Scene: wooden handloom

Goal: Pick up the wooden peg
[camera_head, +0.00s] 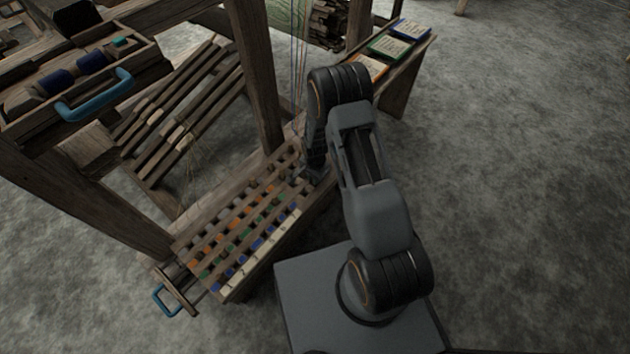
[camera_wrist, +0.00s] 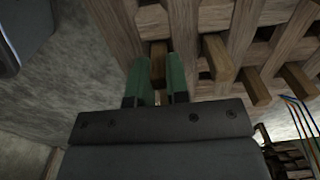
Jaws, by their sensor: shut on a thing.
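The wooden peg (camera_wrist: 158,62) shows in the wrist view between the two green fingertips of my gripper (camera_wrist: 158,82). The gripper is shut on it. The peg's far end is at the slatted wooden rack (camera_wrist: 190,14), and I cannot tell whether it is still seated there. In the head view my gripper (camera_head: 314,174) is at the upper right end of the pegboard (camera_head: 225,290). The held peg cannot be made out there.
Other bare wooden pegs (camera_wrist: 217,57) stick out close to the right of my gripper. Coloured pegs fill the board's lower left part. A loom post (camera_head: 257,80) stands left of my arm. A bench (camera_head: 405,70) with books is behind. Floor at right is clear.

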